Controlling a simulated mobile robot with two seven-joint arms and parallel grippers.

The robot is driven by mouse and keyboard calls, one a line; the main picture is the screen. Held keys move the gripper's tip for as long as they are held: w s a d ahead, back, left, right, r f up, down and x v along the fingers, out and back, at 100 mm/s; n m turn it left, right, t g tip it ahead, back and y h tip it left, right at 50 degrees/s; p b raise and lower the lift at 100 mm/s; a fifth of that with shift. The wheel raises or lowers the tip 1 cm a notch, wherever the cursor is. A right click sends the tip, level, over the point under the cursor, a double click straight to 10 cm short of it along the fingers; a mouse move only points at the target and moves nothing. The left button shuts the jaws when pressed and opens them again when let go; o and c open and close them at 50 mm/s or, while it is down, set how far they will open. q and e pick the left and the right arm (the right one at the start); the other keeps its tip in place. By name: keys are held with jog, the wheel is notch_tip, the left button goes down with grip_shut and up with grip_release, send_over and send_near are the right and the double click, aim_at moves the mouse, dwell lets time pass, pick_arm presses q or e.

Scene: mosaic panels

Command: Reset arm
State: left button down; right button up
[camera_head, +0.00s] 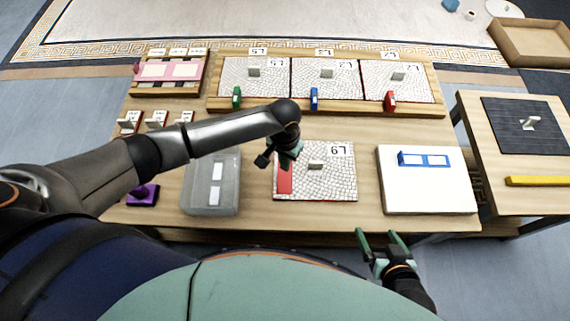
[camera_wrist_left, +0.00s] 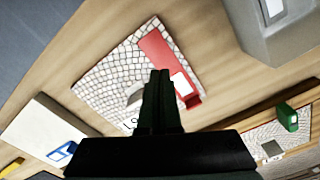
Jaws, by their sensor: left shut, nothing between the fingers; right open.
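My left arm reaches in from the left over the table, and its gripper (camera_head: 279,160) is above the mosaic panel (camera_head: 330,182) with a red strip (camera_head: 285,182). In the left wrist view the left gripper's fingers (camera_wrist_left: 160,100) are together with nothing between them, in front of the panel (camera_wrist_left: 105,80) and its red strip (camera_wrist_left: 160,55). My right gripper (camera_head: 382,238) is at the table's front edge, with its two green fingers apart and empty.
A rack (camera_head: 215,104) with three panels stands at the back, with green (camera_head: 236,97), blue (camera_head: 314,98) and red (camera_head: 390,100) pieces before them. A grey box (camera_head: 196,200) and a white board (camera_head: 440,200) flank the single panel. A side table (camera_head: 490,182) stands right.

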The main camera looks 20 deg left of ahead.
dwell(0.5)
pick_arm(q)
jog(key=s+d+r+t+h+p, duration=0.3)
jog(key=s+d+t+h+p, duration=0.15)
jog(key=s+d+p, duration=0.35)
jog(key=s+a+r+t+y+p, duration=0.1)
jog(key=s+a+r+t, duration=0.1)
jog(key=a, duration=0.4)
jog(key=s+a+r+t+y, duration=0.1)
jog(key=s+a+r+t, duration=0.2)
jog(key=a, duration=0.3)
jog(key=shift+s+a+r+n+p, duration=0.3)
jog(key=shift+a+r+n+p, duration=0.05)
jog(key=shift+a+r+n, duration=0.05)
jog(key=shift+d+f, duration=0.1)
